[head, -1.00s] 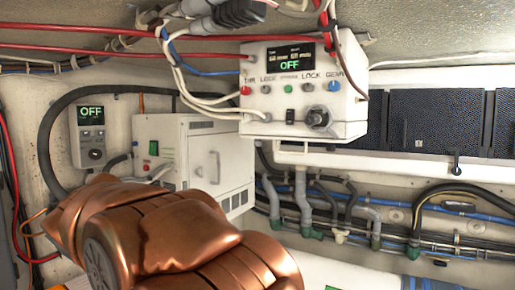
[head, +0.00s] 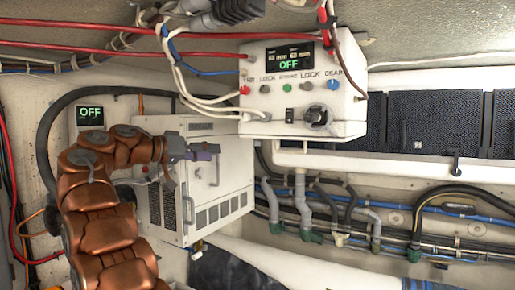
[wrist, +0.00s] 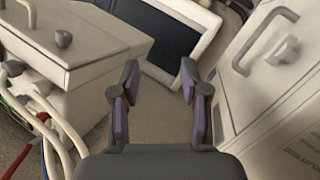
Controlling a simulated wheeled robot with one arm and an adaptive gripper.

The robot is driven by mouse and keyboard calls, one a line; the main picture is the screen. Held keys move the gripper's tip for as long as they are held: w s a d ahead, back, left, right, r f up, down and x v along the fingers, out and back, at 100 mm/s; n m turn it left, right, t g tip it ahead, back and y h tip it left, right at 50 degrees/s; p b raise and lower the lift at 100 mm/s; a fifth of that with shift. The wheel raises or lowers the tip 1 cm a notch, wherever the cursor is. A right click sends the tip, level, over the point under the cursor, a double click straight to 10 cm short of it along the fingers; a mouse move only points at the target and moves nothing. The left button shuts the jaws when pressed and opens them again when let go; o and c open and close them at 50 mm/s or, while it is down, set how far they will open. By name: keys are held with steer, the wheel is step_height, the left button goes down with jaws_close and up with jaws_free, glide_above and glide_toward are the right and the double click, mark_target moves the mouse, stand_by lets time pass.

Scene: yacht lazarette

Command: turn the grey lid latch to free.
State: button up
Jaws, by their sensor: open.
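A white cabinet (head: 230,165) hangs on the left wall in the head view. Its front has a bar handle (head: 215,168) and a small grey round latch (head: 198,173). My gripper (head: 208,151) is in front of the cabinet's upper front, above the latch. In the wrist view my gripper (wrist: 157,92) is open, with nothing between its purple-padded fingers. A pale panel right of it carries a grey handle (wrist: 268,38) and a grey round latch (wrist: 284,50). A box at left has another grey knob (wrist: 63,38). I cannot tell which latch is the task's.
A white control box (head: 303,88) with knobs and a display reading OFF hangs right of the cabinet. Loose cables (head: 182,70) run beside it, above my gripper. A small OFF display unit (head: 90,115) is behind my arm. Pipes and hoses (head: 330,205) line the lower wall.

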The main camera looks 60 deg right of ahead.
steer(key=s+r+m+g, duration=0.2)
steer(key=s+m+g, duration=0.1)
steer(key=m, duration=0.1)
steer(key=m+g+y, duration=0.2)
steer(key=m+g, duration=0.2)
steer(key=m, duration=0.2)
glide_toward(258, 145)
steer(key=d, duration=0.2)
steer(key=shift+x, duration=4.4)
steer(key=shift+s+a, duration=0.1)
steer(key=shift+s, duration=0.05)
steer(key=shift+c, duration=0.3)
jaws_close()
